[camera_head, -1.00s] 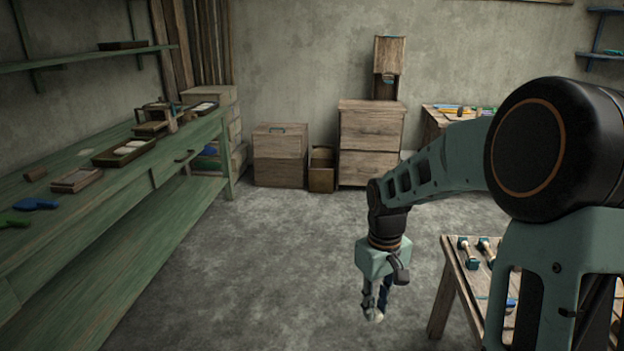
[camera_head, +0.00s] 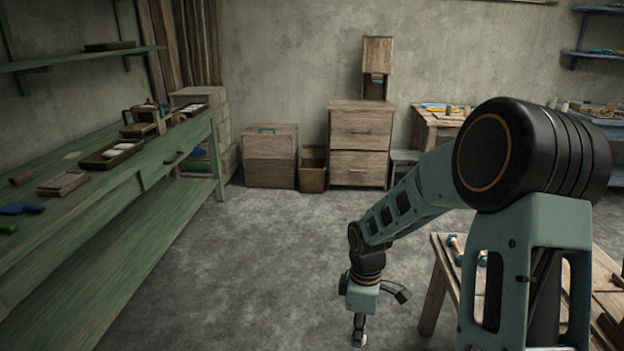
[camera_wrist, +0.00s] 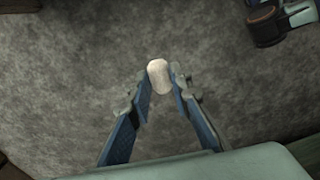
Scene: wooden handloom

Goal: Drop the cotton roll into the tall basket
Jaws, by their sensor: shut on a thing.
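The cotton roll (camera_wrist: 158,76) is a small, pale, rounded piece between the fingertips of my gripper (camera_wrist: 160,84) in the wrist view. My gripper is shut on it and holds it above the grey floor. In the head view, my gripper (camera_head: 359,330) hangs down near the bottom edge, and the pale roll (camera_head: 357,341) shows small at its tip. I cannot make out a tall basket in either view.
A long green workbench (camera_head: 128,185) with trays stands at left. A low chest (camera_head: 270,158), an open-topped box (camera_head: 312,172) and a drawer cabinet (camera_head: 358,140) line the back wall. A wooden table (camera_head: 435,275) stands right of my gripper. Open floor (camera_head: 240,270) lies between.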

